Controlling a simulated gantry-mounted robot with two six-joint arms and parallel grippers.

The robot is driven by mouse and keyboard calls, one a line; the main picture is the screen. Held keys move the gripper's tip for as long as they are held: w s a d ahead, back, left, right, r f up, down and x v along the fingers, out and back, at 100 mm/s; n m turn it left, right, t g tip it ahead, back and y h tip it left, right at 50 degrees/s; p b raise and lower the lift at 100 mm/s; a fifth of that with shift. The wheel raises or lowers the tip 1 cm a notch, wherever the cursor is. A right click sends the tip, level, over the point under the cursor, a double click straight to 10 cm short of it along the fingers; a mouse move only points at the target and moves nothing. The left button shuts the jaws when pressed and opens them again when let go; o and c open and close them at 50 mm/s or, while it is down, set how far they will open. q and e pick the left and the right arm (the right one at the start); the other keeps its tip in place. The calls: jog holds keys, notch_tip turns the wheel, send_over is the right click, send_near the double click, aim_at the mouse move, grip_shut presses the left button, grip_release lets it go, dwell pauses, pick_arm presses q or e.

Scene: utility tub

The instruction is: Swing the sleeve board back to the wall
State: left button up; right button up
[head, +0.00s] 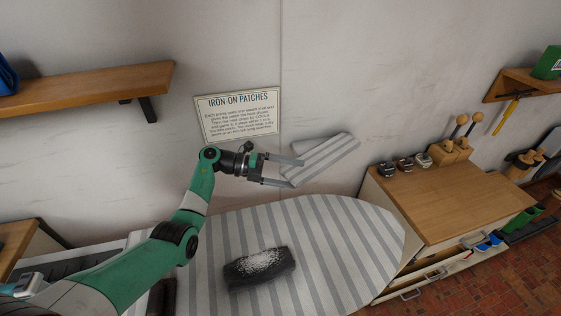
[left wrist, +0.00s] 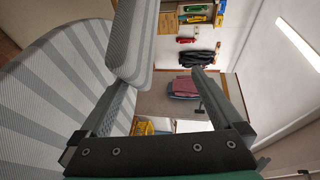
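The sleeve board (head: 325,156) is a small grey-and-white striped board beside the wall, above the far edge of the large striped ironing board (head: 340,225). My left gripper (head: 294,174) is open at the sleeve board's left end, its fingers spread. In the left wrist view, the sleeve board (left wrist: 134,40) reaches down to the left finger and overlaps its tip; the right finger stands clear of it. I cannot tell whether the left finger touches the board. The gap between the fingers (left wrist: 163,80) looks empty. My right gripper is not in view.
A dark cloth roll with a pale top (head: 260,267) lies on the ironing board. An "Iron-on patches" sign (head: 238,114) hangs on the wall behind my left arm. A wooden shelf (head: 85,90) is at left. A wooden-topped cabinet (head: 450,197) with small items stands at right.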

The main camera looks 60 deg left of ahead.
pick_arm(q)
jog(key=s+d+r+t+h+p, duration=0.1)
jog(key=s+d+r+h+p, duration=0.1)
jog(key=s+d+r, duration=0.5)
notch_tip(320, 180, up, 3)
jog(key=shift+s+d+r+m+p, duration=0.15)
jog(key=shift+s+m+p, duration=0.3)
jog(key=shift+p, duration=0.25)
jog(key=shift+c, duration=0.3)
